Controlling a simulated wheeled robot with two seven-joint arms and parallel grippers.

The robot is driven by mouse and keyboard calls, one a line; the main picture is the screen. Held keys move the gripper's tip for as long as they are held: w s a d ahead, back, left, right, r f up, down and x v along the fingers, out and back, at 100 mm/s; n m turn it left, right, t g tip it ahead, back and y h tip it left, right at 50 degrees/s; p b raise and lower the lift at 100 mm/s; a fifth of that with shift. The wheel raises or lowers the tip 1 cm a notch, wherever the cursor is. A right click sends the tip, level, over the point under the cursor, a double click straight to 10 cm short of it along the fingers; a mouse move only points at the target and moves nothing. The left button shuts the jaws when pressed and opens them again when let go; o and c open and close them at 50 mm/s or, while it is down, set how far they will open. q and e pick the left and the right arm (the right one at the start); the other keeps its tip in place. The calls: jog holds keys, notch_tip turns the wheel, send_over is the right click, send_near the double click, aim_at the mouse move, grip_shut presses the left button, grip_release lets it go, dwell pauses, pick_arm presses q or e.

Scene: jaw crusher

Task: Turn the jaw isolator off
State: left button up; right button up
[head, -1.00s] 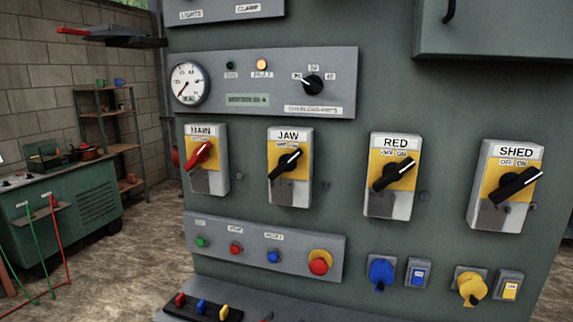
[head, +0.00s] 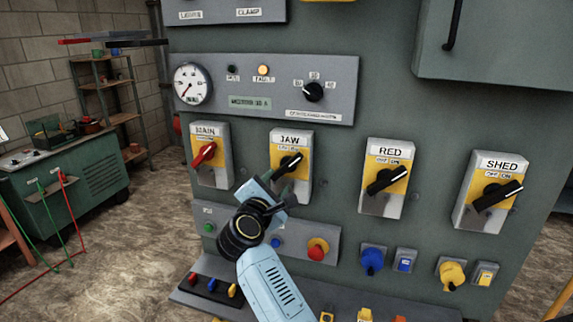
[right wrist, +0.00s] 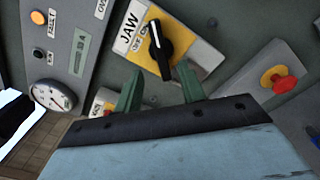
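The jaw isolator (head: 299,184) is a grey box with a yellow plate and a black rotary handle (head: 290,162), on the panel between the main and red isolators. Its handle slants up to the right, towards the ON side of its label. My right gripper (head: 283,174) is just in front of it and hides its lower left part. In the right wrist view its two green fingers (right wrist: 160,82) are apart and empty, with the black handle (right wrist: 160,48) just beyond their tips. I cannot tell whether they touch it. My left gripper is not in view.
The main isolator (head: 209,170) with a red handle is to the left; the red isolator (head: 383,200) and shed isolator (head: 490,215) are to the right. Below are push buttons and a red emergency stop (head: 317,250). A gauge (head: 192,83) and selector knob (head: 313,91) are above.

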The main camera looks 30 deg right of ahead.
aim_at(287, 168)
jog(key=p+x, duration=0.1)
jog(key=x, duration=0.8)
jog(key=shift+p, duration=0.35)
jog(key=shift+a, duration=0.1)
jog(key=shift+c, duration=0.3)
grip_shut()
